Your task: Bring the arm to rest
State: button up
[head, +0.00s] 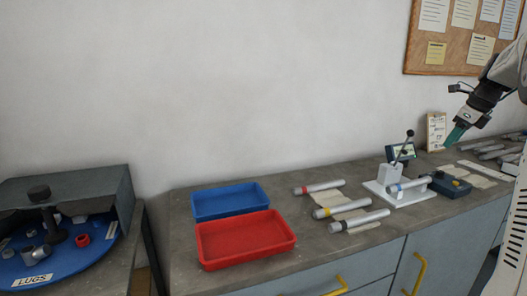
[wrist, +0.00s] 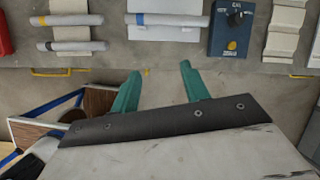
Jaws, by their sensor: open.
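My gripper (head: 455,135) is raised above the right part of the bench in the head view, with its green fingers pointing down and to the left. In the wrist view its two green fingers (wrist: 160,90) stand well apart with nothing between them. It is open and empty. My arm reaches in from the right edge of the head view.
The bench (head: 290,255) holds a blue tray (head: 230,201), a red tray (head: 245,238), several grey tubes with coloured bands, and a white jig (head: 400,190) with a lever. A blue box with a knob (wrist: 232,28) is beside it. A lug carousel (head: 60,255) stands left.

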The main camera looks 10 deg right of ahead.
jog(key=s+a+f+n+g, duration=0.1)
jog(key=s+a+f+n, duration=0.2)
jog(key=s+a+n, duration=0.6)
jog(key=s+a+f+n+g, duration=0.1)
jog(key=s+a+f+n, duration=0.2)
jog(key=s+a+n, duration=0.7)
jog(key=s+a+f+n+g, duration=0.1)
jog(key=s+a+f+n, duration=0.2)
jog(key=s+a+n, duration=0.7)
jog(key=shift+a+f+n, duration=0.3)
jog(key=shift+a+n, duration=1.1)
jog(key=shift+a, duration=7.25)
